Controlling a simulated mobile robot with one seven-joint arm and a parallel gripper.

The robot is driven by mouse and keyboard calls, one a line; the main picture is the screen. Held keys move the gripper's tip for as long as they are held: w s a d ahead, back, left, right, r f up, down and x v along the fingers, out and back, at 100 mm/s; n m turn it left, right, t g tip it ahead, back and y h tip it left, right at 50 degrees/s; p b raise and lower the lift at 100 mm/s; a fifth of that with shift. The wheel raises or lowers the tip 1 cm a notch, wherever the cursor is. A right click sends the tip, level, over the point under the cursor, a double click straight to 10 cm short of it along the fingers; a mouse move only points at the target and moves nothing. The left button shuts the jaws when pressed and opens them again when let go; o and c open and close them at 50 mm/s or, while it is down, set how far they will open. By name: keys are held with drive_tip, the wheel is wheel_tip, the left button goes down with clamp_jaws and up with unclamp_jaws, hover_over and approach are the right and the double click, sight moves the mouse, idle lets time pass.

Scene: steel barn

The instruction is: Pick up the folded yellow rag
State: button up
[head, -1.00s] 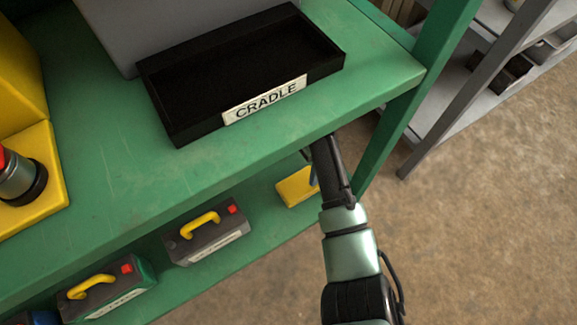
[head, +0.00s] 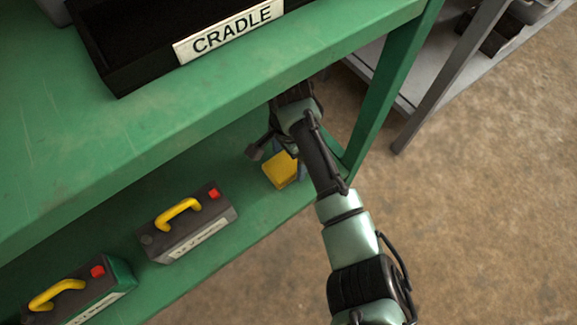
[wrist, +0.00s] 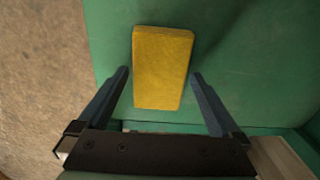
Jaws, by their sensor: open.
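The folded yellow rag (wrist: 162,68) lies flat on the green lower shelf (wrist: 245,75), a thick rectangular block near the shelf's edge. In the head view the rag (head: 281,170) shows at the right end of that shelf, partly hidden by my gripper. My gripper (wrist: 160,75) is open in the wrist view, with one finger on each side of the rag's near part. Gaps show between the rag and both fingers, and nothing is held. In the head view my gripper (head: 272,150) reaches in under the upper shelf.
Two grey boxes with yellow handles, one nearer the rag (head: 188,222) and one farther left (head: 78,292), stand on the lower shelf. The upper green shelf (head: 130,140) overhangs, carrying a black tray labelled CRADLE (head: 120,75). A green post (head: 385,95) stands right of my arm.

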drive_tip(key=shift+f, duration=0.65)
drive_tip(key=shift+c, duration=0.2)
